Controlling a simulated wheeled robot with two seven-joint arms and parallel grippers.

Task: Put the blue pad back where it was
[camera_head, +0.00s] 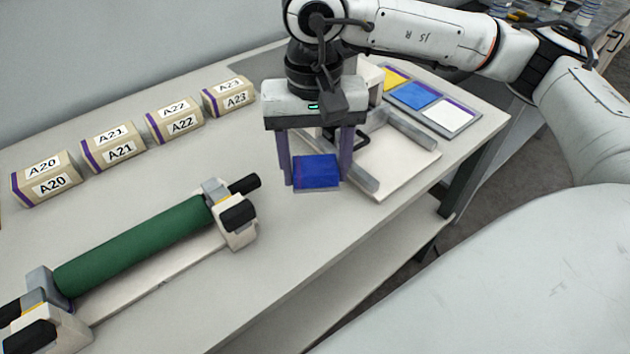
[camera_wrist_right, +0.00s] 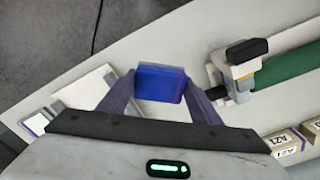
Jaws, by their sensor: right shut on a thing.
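The blue pad (camera_head: 316,171) is a small block held between the two purple-grey fingers of my right gripper (camera_head: 317,168). It appears to be above the table, left of the white fixture with metal rails. The pad also shows between the fingertips in the right wrist view (camera_wrist_right: 160,83). My right gripper is shut on it. A row of flat coloured squares lies at the back right: a yellow one (camera_head: 394,79), a blue one (camera_head: 415,95) and a white one (camera_head: 444,114). My left gripper is not in view.
A green roll (camera_head: 135,245) lies in a stand at the front left. Several labelled blocks, such as A20 (camera_head: 45,179) and A23 (camera_head: 229,96), line the back. The white railed fixture (camera_head: 395,165) is right of the gripper. The table's front edge is clear.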

